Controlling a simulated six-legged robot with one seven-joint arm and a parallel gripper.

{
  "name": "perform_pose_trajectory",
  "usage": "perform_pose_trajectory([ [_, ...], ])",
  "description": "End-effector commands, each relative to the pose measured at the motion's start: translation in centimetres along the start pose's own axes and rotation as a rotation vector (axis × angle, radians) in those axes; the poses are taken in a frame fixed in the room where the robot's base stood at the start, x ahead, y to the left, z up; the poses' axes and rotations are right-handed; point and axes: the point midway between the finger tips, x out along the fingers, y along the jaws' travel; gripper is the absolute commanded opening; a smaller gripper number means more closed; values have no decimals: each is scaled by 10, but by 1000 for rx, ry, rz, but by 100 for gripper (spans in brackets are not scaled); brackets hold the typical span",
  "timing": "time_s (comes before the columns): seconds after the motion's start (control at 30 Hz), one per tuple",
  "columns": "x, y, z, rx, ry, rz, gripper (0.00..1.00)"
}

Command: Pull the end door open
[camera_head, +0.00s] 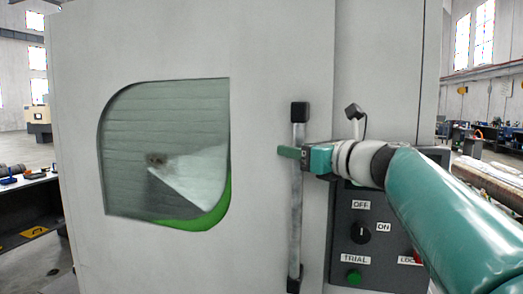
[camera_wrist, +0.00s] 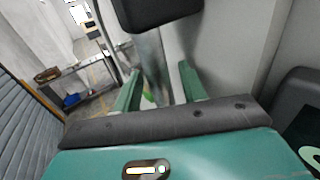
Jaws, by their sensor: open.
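The end door (camera_head: 270,60) is a large pale grey panel with a rounded window (camera_head: 165,140), and it looks shut in the head view. Its handle is a vertical metal bar (camera_head: 296,220) with black end blocks near the door's right edge. My gripper (camera_head: 288,153) is at the upper part of the bar, below the top black block (camera_head: 299,112). In the wrist view, my gripper's green fingers (camera_wrist: 160,82) are apart, with the bar (camera_wrist: 151,60) between them under the black block (camera_wrist: 155,10). I cannot tell whether either finger touches the bar.
A dark control panel (camera_head: 345,245) with an OFF/ON knob (camera_head: 361,233) and a green TRIAL button (camera_head: 354,276) is just right of the handle, below my arm. A workbench (camera_head: 30,200) stands at the left. Open floor (camera_head: 45,250) shows left of the machine.

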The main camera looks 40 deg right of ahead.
Motion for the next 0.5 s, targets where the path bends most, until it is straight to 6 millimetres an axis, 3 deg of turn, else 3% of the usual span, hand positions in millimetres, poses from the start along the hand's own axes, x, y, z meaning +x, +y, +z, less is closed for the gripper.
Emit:
perform_pose_trajectory([
  [0.13,0,0,0,0,0,0,38],
  [0.33,0,0,0,0,1,0,0],
  [0.5,0,0,0,0,1,0,0],
])
